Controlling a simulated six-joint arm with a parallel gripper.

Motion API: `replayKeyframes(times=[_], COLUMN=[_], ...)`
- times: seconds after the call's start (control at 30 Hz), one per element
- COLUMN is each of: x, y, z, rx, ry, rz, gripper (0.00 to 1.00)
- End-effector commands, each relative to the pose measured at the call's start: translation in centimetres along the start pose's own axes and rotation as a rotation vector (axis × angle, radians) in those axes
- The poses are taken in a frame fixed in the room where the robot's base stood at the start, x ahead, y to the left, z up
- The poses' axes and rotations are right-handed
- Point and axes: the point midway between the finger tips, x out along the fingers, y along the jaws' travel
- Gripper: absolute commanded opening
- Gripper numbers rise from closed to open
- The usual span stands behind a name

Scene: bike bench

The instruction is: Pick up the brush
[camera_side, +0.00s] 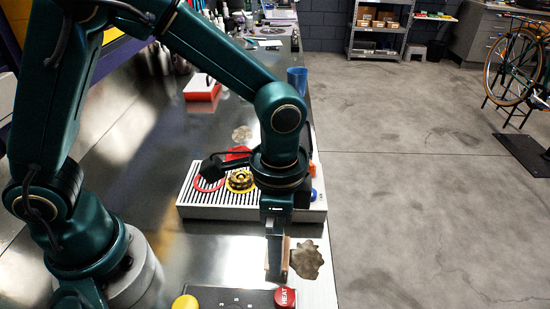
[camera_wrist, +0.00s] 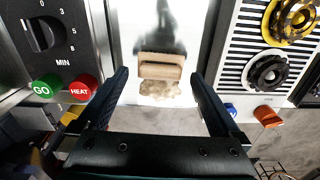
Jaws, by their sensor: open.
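The brush (camera_wrist: 160,71) has a pale wooden block and lies on the metal bench, midway between my finger tips in the wrist view. In the side view the brush (camera_side: 286,258) is mostly hidden behind my fingers, with brown wood showing at both sides. My gripper (camera_wrist: 159,76) is open and empty, pointing down over the brush. Clear gaps show between the brush's ends and both fingers in the wrist view. The gripper also shows in the side view (camera_side: 275,276), low at the brush. I cannot tell the exact height of the tips.
A brown stain (camera_side: 307,259) lies beside the brush. A control box with a red HEAT button (camera_side: 285,297) and a green GO button (camera_wrist: 44,87) stands on one side. A white slatted tray (camera_side: 190,203) with ring-shaped parts stands on the other. The bench edge is close.

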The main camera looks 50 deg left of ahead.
Motion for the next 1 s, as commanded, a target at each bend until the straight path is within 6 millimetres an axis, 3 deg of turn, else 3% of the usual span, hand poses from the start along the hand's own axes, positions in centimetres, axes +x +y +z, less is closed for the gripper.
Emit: replayKeyframes(times=[0.3,0.6,0.8,1.0], x=[3.5,3.7,3.7,3.7], y=[0.0,-0.1,-0.1,-0.1], z=[0.1,0.1,0.1,0.0], rx=[-0.003,-0.003,-0.003,-0.003], ry=[-0.002,0.001,0.001,0.001], rz=[0.001,0.0,0.0,0.0], gripper=[1.0,1.0,0.27,0.27])
